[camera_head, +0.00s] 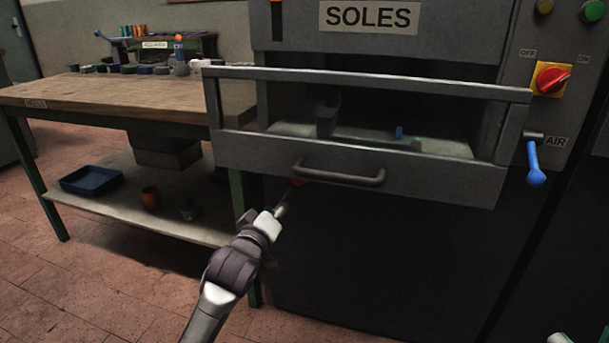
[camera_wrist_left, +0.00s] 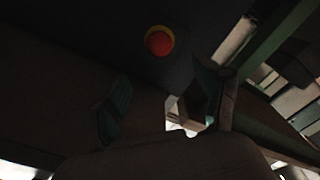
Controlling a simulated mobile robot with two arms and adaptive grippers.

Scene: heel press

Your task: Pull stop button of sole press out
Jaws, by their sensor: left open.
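The sole press (camera_head: 368,16) bears the label "SOLES". Its stop button (camera_wrist_left: 159,41), a round red knob on a yellow ring, shows at the upper middle of the left wrist view. My left gripper (camera_head: 287,203) is under the drawer's left part, near the button. In the left wrist view its two fingers (camera_wrist_left: 165,102) are spread and empty, with the button beyond them and apart. Whether the button is in or out cannot be told.
The drawer handle (camera_head: 340,176) and drawer front are just above my left gripper. A workbench (camera_head: 120,92) with a lower shelf stands at left. A red rotary switch (camera_head: 552,79) and blue air lever (camera_head: 534,165) are at right. The dark front below the drawer is clear.

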